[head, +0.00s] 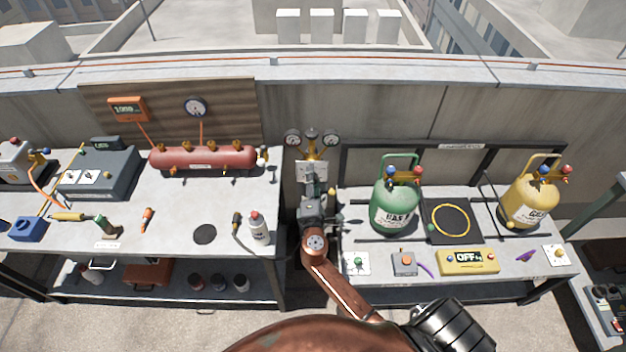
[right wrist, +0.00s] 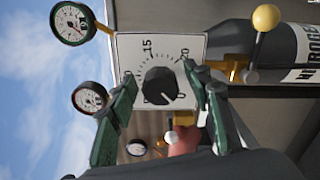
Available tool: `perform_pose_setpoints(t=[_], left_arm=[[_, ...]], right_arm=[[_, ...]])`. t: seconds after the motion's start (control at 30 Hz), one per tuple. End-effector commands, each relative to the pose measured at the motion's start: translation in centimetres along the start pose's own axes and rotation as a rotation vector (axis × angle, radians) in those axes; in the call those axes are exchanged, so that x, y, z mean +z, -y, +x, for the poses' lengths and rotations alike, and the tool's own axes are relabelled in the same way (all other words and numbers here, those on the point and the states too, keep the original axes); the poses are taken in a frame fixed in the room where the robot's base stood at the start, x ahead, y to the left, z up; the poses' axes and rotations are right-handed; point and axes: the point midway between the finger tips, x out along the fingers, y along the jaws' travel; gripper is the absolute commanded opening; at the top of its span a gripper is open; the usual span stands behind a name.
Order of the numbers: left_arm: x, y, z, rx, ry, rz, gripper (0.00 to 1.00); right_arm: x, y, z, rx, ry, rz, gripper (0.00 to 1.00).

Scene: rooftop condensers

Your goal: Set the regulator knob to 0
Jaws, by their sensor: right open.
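The regulator knob (right wrist: 161,87) is black and round, on a white dial plate (right wrist: 131,48) marked with numbers including 15, 20 and 0. Its pale pointer line points to the lower right in the right wrist view, close to the 0. My right gripper (right wrist: 158,75) is open, with one green finger on each side of the knob; I cannot tell whether they touch it. In the head view the dial plate (head: 307,170) stands below the gauges, and my right gripper (head: 316,205) is in front of it, hiding the knob. My left gripper is not in view.
The left bench (head: 180,225) and right bench (head: 400,240) carry equipment, including a green gas cylinder (head: 394,200).

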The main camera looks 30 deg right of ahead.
Motion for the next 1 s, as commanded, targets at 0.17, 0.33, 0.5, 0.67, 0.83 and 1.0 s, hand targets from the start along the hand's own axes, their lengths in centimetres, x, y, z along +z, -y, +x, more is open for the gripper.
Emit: perform_pose_setpoints(t=[0.17,0.33,0.5,0.67,0.83,1.0], left_arm=[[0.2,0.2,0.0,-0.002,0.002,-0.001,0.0],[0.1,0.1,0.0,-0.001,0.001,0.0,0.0],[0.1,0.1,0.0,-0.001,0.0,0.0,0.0],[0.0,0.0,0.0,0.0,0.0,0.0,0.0],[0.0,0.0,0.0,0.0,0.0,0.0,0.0],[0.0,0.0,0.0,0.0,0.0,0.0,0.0]], right_arm=[[0.0,0.0,-0.1,0.0,0.0,0.001,0.45],[0.0,0.1,-1.9,-0.002,0.0,0.002,0.45],[0.0,0.2,-5.4,-0.004,-0.001,0.002,0.45],[0.0,0.1,-8.6,-0.003,0.0,0.001,0.45],[0.0,0.1,-11.0,-0.002,-0.001,0.0,0.45],[0.0,0.0,-12.0,0.0,0.0,0.0,0.45]])
